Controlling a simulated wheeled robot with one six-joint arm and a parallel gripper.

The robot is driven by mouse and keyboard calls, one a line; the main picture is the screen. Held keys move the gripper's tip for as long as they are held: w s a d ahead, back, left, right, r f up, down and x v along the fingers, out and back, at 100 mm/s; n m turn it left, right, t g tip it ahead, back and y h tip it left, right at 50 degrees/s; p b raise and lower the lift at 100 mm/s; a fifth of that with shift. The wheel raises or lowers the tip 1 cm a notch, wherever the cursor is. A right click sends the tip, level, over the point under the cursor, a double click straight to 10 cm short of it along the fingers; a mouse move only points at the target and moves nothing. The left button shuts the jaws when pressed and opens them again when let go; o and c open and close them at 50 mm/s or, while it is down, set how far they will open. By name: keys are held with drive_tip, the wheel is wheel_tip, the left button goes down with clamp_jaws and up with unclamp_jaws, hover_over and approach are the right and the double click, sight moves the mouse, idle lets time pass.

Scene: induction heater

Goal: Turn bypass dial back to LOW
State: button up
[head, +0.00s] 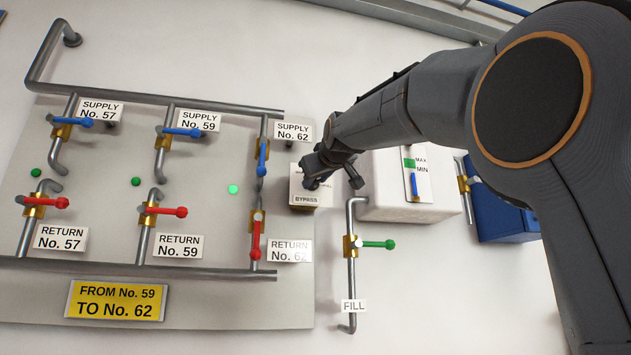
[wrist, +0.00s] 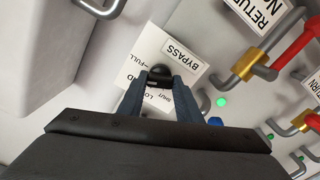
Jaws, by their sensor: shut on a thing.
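The bypass dial is a black knob (wrist: 155,71) on a white plate (wrist: 190,66) marked BYPASS, which appears tilted in the wrist view. FULL, SHUT and part of a word starting LO are readable around the knob. My gripper (wrist: 162,80) is shut on the knob, with one finger on each side. The fingers cover part of the plate, and I cannot tell exactly which mark the knob points at. In the head view, my gripper (head: 315,176) is at the BYPASS box (head: 309,199) and hides the knob.
Left of the box is a pipe panel (head: 110,215) with blue supply valves and red return valves; the No. 62 red handle (head: 256,240) hangs nearby. Below right is a green FILL valve handle (head: 378,244). A white tank (head: 395,205) with a MAX/MIN gauge stands right.

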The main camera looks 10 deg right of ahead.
drive_tip(key=n+b, duration=0.1)
drive_tip(key=n, duration=1.1)
drive_tip(key=shift+n, duration=0.4)
idle(0.3)
drive_tip(key=o, duration=1)
drive_tip(key=shift+o, duration=0.2)
drive_tip(key=shift+s, duration=0.1)
drive_tip(key=s+b, duration=0.2)
drive_tip(key=s, duration=0.5)
drive_tip(key=shift+s, duration=0.3)
